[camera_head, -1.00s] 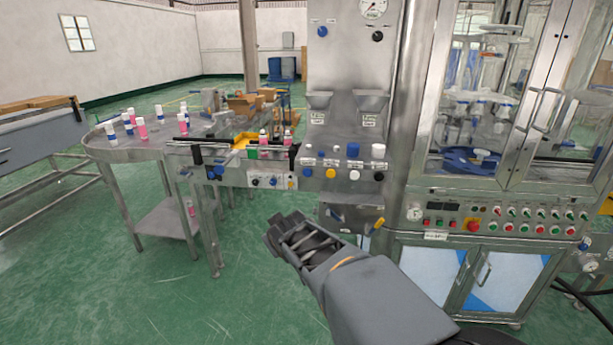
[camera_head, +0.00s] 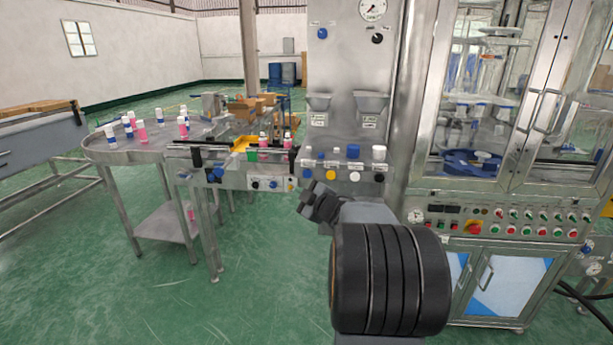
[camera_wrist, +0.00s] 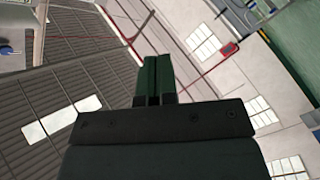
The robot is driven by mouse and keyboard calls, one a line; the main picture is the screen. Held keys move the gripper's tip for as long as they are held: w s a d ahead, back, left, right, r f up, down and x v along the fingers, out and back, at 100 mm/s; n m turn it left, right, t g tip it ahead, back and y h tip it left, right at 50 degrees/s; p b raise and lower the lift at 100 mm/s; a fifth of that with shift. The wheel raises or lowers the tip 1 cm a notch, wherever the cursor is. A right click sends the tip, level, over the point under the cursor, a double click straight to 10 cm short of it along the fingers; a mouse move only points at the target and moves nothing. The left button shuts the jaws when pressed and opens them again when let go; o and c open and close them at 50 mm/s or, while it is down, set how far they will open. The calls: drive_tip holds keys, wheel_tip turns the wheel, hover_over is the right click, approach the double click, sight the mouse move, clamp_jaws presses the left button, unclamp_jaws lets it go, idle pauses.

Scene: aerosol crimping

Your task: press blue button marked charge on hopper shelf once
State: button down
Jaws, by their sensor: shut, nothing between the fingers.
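The hopper shelf (camera_head: 345,164) is on the steel column, below two small hoppers. Its front edge has a row of round buttons: a blue button (camera_head: 307,173) at the left end, then a yellow, a white and a black one. Their labels are too small to read. My gripper (camera_head: 308,191) is shut and empty, just below and in front of the left end of this row, apart from the blue button as far as I can tell. In the wrist view its shut fingers (camera_wrist: 154,78) point at the ceiling and walls, with no button there.
Blue and white caps (camera_head: 353,151) stand on the shelf above the buttons. A round table (camera_head: 125,155) with bottles is at the left. A glass-doored machine (camera_head: 490,130) with a panel of several buttons stands at the right. Green floor is open at the lower left.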

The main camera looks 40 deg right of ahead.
sight(307, 177)
drive_tip(key=w+d+p, duration=0.2)
drive_tip(key=w+d, duration=0.4)
drive_tip(key=shift+w, duration=0.15)
idle(0.4)
drive_tip(key=shift+w+d+p, duration=0.15)
drive_tip(key=shift+w+p, duration=0.05)
drive_tip(key=shift+p, duration=0.2)
idle(1.8)
drive_tip(key=shift+w+d, duration=0.15)
drive_tip(key=shift+d, duration=0.05)
drive_tip(key=shift+w+d+p, duration=0.3)
drive_tip(key=shift+w+d, duration=0.05)
idle(1.0)
drive_tip(key=shift+s+a, duration=0.1)
idle(1.4)
drive_tip(key=shift+s+a+b, duration=0.45)
drive_tip(key=shift+s+a, duration=0.2)
drive_tip(key=shift+s+a+b, duration=0.8)
drive_tip(key=shift+s+a, duration=0.85)
drive_tip(key=shift+s, duration=0.05)
